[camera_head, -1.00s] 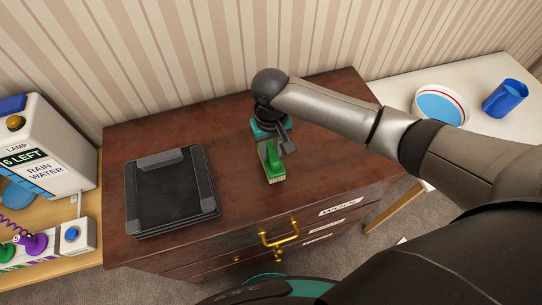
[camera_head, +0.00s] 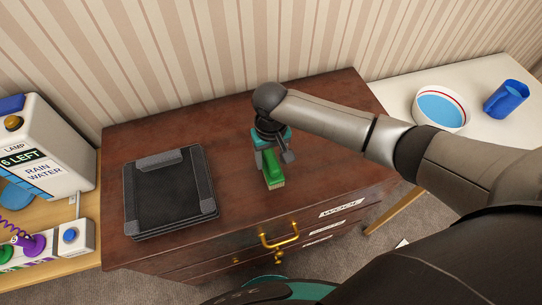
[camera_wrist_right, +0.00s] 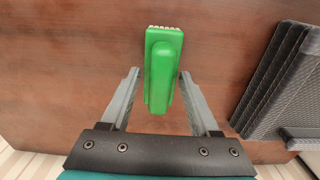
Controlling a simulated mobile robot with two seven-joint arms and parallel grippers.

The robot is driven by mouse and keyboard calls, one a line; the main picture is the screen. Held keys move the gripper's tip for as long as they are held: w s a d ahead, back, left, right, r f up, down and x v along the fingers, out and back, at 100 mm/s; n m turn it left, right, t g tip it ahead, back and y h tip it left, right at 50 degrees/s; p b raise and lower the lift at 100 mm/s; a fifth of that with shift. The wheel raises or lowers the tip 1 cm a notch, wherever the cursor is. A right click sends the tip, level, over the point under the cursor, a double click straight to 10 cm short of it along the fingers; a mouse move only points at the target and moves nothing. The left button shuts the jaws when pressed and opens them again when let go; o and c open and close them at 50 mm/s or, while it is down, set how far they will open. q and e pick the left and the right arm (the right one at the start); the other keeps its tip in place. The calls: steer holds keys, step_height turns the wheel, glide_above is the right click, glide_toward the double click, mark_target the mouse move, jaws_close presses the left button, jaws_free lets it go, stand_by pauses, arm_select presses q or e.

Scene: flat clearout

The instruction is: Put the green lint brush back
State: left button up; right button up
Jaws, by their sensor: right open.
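The green lint brush (camera_head: 273,171) lies on top of the brown wooden dresser, right of the black folded stack. In the right wrist view the brush (camera_wrist_right: 162,70) points away from the gripper, with pale bristles showing at its far end. My right gripper (camera_wrist_right: 158,88) is open, with one finger on each side of the brush's near part and a visible gap on both sides. In the head view my right gripper (camera_head: 272,158) is over the near-wall part of the brush and partly hides it. My left gripper is not in view.
A black folded stack (camera_head: 170,195) lies on the dresser (camera_head: 230,120). The dresser front has a brass handle (camera_head: 279,240) and labelled drawers. A white table at right holds a bowl (camera_head: 440,108) and a blue mug (camera_head: 506,98). A rain water dispenser (camera_head: 45,150) stands at left.

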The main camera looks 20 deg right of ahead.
mark_target(271, 158)
step_height(271, 158, up, 12)
steer(key=p, duration=0.2)
steer(key=shift+r, duration=0.15)
stand_by(0.5)
